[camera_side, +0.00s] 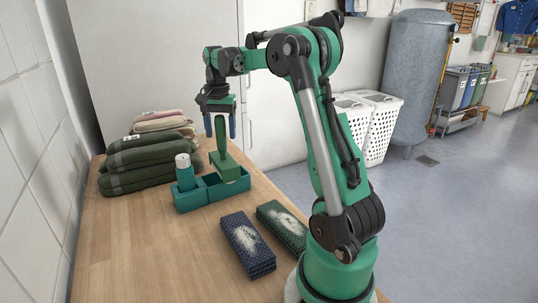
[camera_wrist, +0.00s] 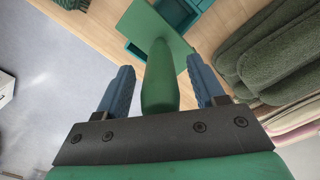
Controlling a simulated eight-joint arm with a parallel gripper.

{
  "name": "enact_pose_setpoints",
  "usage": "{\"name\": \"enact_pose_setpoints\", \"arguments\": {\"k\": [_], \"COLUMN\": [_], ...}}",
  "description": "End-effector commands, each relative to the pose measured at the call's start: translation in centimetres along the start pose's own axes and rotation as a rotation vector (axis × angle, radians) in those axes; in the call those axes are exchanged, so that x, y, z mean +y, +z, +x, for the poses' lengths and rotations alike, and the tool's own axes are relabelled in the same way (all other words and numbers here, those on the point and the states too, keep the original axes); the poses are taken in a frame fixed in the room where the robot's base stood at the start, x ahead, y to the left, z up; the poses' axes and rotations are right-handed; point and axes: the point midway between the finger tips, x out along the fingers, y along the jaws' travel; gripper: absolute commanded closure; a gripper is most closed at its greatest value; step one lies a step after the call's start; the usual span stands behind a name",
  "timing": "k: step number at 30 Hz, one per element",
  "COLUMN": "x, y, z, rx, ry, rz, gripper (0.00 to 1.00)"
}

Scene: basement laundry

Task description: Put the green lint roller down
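The green lint roller (camera_side: 224,166) has a flat square head and a thick upright handle. In the side view its head is at the right part of the teal two-part tray (camera_side: 228,193); I cannot tell whether it rests in the compartment or on its rim. In the wrist view the roller's handle (camera_wrist: 160,75) points toward my palm. My gripper (camera_side: 221,132) is around the upper handle, its blue fingers spread to either side. In the wrist view, gaps show between the handle and both fingers of my gripper (camera_wrist: 160,70).
A teal bottle with a pale cap (camera_side: 184,172) stands in the tray's left part. Folded dark green and pink textiles (camera_side: 150,158) are stacked behind. A navy cloth (camera_side: 247,245) and a green cloth (camera_side: 284,226), both with white lint, lie in front. The left front tabletop (camera_side: 150,255) is clear.

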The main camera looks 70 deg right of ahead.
Motion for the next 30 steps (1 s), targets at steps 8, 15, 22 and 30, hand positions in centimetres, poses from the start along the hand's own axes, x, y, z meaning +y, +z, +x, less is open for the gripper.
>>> {"name": "enact_pose_setpoints", "arguments": {"k": [8,15,22,30], "x": [0.0,0.0,-0.1,-0.7], "y": [0.0,0.0,-0.1,1.1], "z": [-0.7,-4.4,-7.5,-8.8], "rx": [0.000,0.000,0.000,0.018], "ry": [0.000,0.000,0.000,-0.016], "rz": [0.000,0.000,0.000,-0.060], "gripper": [0.37,0.37,0.37,0.37]}}
